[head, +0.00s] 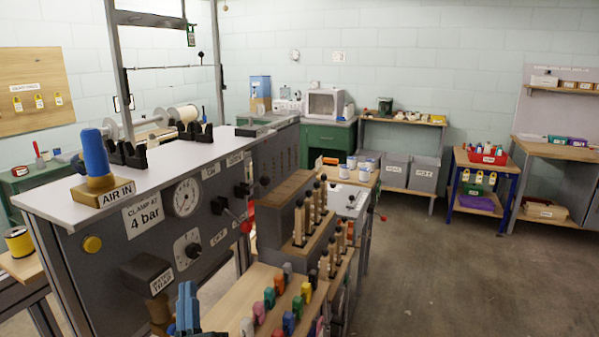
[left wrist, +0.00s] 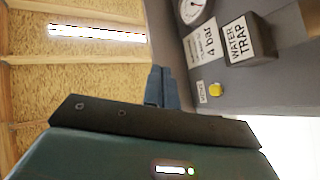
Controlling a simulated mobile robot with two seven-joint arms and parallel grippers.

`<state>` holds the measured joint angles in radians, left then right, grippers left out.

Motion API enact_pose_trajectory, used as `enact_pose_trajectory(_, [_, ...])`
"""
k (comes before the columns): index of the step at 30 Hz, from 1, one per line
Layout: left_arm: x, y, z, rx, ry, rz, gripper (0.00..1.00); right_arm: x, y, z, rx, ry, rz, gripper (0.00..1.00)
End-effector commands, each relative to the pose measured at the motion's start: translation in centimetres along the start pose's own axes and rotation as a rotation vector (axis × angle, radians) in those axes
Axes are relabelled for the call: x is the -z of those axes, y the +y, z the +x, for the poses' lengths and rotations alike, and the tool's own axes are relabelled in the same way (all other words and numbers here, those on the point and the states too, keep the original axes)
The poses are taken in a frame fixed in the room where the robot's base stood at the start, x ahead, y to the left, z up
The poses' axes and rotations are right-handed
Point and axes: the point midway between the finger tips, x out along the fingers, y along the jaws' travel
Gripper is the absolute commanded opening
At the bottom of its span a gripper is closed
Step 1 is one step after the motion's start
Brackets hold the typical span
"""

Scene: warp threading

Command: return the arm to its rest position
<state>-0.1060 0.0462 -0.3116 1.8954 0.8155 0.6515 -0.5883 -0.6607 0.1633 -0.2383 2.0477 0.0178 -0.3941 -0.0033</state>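My left gripper (head: 187,305) shows at the bottom edge of the head view, in front of the grey machine panel (head: 107,235). Its blue-grey fingers are together, with nothing seen between them. In the left wrist view the fingers (left wrist: 158,85) also look shut and empty. They point toward the panel side with the water trap (left wrist: 240,40) and a yellow button (left wrist: 216,89), apart from them. The rest of the left arm is mostly out of the head view. My right gripper is in neither view.
A wooden rack with several coloured-handled tools (head: 285,300) stands just right of the gripper. The wooden-peg blocks (head: 312,215) and a red-knobbed lever (head: 245,226) are beyond it. The blue-handled air valve (head: 95,155) tops the machine. Open floor (head: 470,280) lies at right.

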Motion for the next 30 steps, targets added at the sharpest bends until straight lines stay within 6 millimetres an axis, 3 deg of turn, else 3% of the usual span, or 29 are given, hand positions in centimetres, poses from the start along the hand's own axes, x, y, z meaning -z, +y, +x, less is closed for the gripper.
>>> enact_pose_trajectory(3, [-5.5,0.9,-7.1,-0.203,-0.345,0.079,0.0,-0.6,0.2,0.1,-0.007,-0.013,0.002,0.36])
enact_pose_trajectory(6, [-9.2,0.2,-13.7,-0.292,-0.636,0.141,0.0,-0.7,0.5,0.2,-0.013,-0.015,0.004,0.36])
enact_pose_trajectory(9, [-11.4,-1.7,-20.1,-0.318,-0.894,0.206,0.0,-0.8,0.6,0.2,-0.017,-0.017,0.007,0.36])
enact_pose_trajectory(12, [-12.3,-3.8,-25.2,-0.308,-1.095,0.266,0.0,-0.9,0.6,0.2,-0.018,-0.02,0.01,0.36])
enact_pose_trajectory(15, [-12.4,-5.5,-28.7,-0.285,-1.228,0.311,0.0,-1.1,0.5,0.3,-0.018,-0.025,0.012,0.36])
enact_pose_trajectory(20, [-12.3,-6.8,-30.9,-0.262,-1.316,0.347,0.0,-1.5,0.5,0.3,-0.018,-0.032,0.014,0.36])
enact_pose_trajectory(30, [-12.3,-6.9,-31.0,-0.262,-1.32,0.348,0.0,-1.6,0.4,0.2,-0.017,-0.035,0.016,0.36])
